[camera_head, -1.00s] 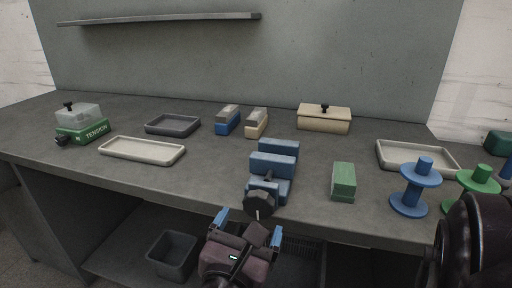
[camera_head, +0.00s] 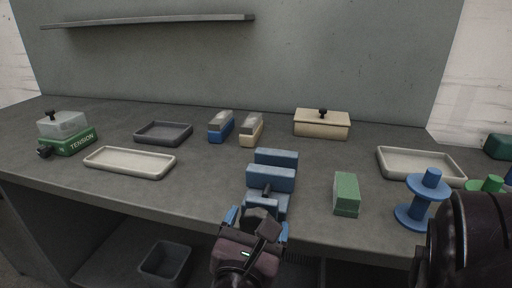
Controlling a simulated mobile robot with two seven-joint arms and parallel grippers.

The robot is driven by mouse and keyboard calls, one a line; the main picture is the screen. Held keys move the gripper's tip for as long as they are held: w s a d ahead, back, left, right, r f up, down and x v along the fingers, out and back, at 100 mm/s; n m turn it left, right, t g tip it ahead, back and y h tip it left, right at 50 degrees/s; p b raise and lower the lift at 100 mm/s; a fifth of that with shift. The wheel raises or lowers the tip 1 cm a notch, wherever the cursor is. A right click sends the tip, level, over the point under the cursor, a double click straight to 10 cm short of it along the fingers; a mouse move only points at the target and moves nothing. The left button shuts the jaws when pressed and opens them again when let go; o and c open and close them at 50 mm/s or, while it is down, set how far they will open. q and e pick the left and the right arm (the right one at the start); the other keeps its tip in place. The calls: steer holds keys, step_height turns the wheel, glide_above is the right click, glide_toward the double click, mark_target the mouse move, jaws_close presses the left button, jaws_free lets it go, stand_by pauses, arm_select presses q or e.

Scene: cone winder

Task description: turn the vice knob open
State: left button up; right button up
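The blue vice (camera_head: 271,177) stands at the front edge of the grey bench, in the middle of the view. Its dark knob (camera_head: 256,218) faces me at the vice's front end and is partly hidden by my gripper. The fingers look open; I cannot tell whether either touches the knob.
A green block (camera_head: 346,194) stands right of the vice, with a blue spool (camera_head: 421,201) beyond it. A pale tray (camera_head: 130,163) lies to the left. A blue block (camera_head: 221,127) and a beige block (camera_head: 251,130) stand behind. A grey bin (camera_head: 165,262) is below.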

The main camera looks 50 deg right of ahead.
steer(key=c, duration=0.8)
steer(key=shift+r+n+p, duration=0.25)
steer(key=shift+n+p, duration=0.35)
steer(key=shift+n, duration=0.3)
steer(key=shift+r+n+p, duration=0.1)
steer(key=shift+n+p, duration=0.3)
steer(key=shift+n, duration=0.1)
steer(key=shift+n+p, duration=0.35)
steer(key=shift+n, duration=0.55)
steer(key=shift+n+p, duration=0.3)
steer(key=shift+p, duration=0.1)
steer(key=shift+f, duration=0.35)
arm_select(q)
steer(key=shift+s+a+r+n+g, duration=0.2)
steer(key=shift+s+a+n+g, duration=0.1)
steer(key=shift+s+a+n, duration=0.25)
steer(key=shift+d+r, duration=0.1)
steer(key=shift+d, duration=0.05)
arm_select(e)
steer(key=o, duration=0.9)
